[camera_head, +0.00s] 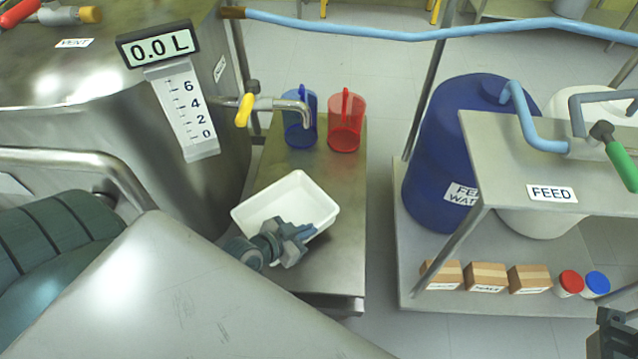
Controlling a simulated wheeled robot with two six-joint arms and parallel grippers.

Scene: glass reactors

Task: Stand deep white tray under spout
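The deep white tray (325,205) sits upright, as far as I can see, on a narrow steel bench (345,262), nearer to me than the spout. The metal spout (288,104) with a yellow handle comes from the steel vessel, and its bent end overlaps the blue jug in this view. My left gripper (303,240) is at the tray's near wall and hides part of its rim. I cannot tell whether its fingers are closed on the wall. My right gripper (617,325) is partly in view at the lower right corner, away from the tray.
A blue jug (298,128) and a red jug (345,128) stand on the bench beyond the tray. The vessel's gauge display (158,45) reads 0.0 L. A feed stand (500,150) with a blue drum (440,140) is at right. Floor shows between bench and stand.

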